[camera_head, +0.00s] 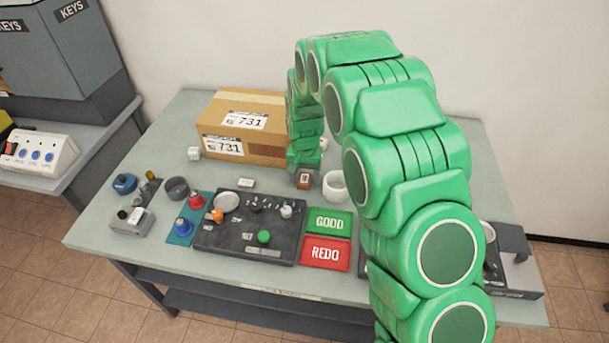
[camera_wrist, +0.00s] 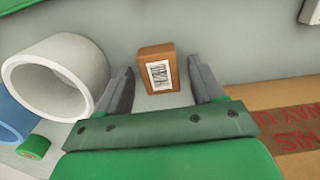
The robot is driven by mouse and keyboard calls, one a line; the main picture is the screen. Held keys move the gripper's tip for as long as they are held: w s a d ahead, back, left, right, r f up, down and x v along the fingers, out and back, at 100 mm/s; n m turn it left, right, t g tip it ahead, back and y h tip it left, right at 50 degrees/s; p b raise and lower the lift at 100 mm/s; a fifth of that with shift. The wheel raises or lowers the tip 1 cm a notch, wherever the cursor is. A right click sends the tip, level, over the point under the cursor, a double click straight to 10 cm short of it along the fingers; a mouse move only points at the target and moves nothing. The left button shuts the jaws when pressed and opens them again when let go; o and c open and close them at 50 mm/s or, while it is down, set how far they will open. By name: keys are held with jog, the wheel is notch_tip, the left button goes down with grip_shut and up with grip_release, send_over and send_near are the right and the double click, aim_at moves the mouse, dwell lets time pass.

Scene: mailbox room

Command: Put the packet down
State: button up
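The packet, a small brown box (camera_head: 304,180) with a white printed label, is on the grey table right below my arm's end. In the wrist view the packet (camera_wrist: 156,66) is upright between my fingertips, with a visible gap to each finger. My gripper (camera_wrist: 162,80) is open and touches the packet on neither side. In the head view my gripper (camera_head: 303,164) is mostly hidden by the green wrist, just behind the packet.
A large carton (camera_head: 243,125) marked 731 stands close to the left of my gripper. A white ring-shaped cup (camera_head: 335,186) is close on the right. A dark control panel (camera_head: 248,228) and the GOOD (camera_head: 330,222) and REDO (camera_head: 325,253) pads lie in front.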

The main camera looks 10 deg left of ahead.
aim_at(305, 178)
jog(key=shift+r, duration=0.1)
notch_tip(305, 178, up, 12)
jog(key=s+d+r, duration=0.6)
jog(key=d+r, duration=0.1)
jog(key=d, duration=0.3)
jog(key=s+d+r, duration=0.2)
jog(key=s+d, duration=0.3)
jog(key=s, duration=0.6)
jog(key=s+d+r+g, duration=0.1)
jog(key=s+d+r, duration=0.1)
jog(key=s+d, duration=0.4)
jog(key=s+d+r, duration=0.2)
jog(key=s+d, duration=0.4)
jog(key=s, duration=1)
jog(key=shift+s+r+g, duration=0.3)
jog(key=shift+s+r, duration=0.1)
jog(key=shift+o, duration=0.2)
jog(key=shift+s, duration=0.35)
jog(key=o, duration=0.3)
jog(key=shift+s+f, duration=0.1)
jog(key=shift+s, duration=0.15)
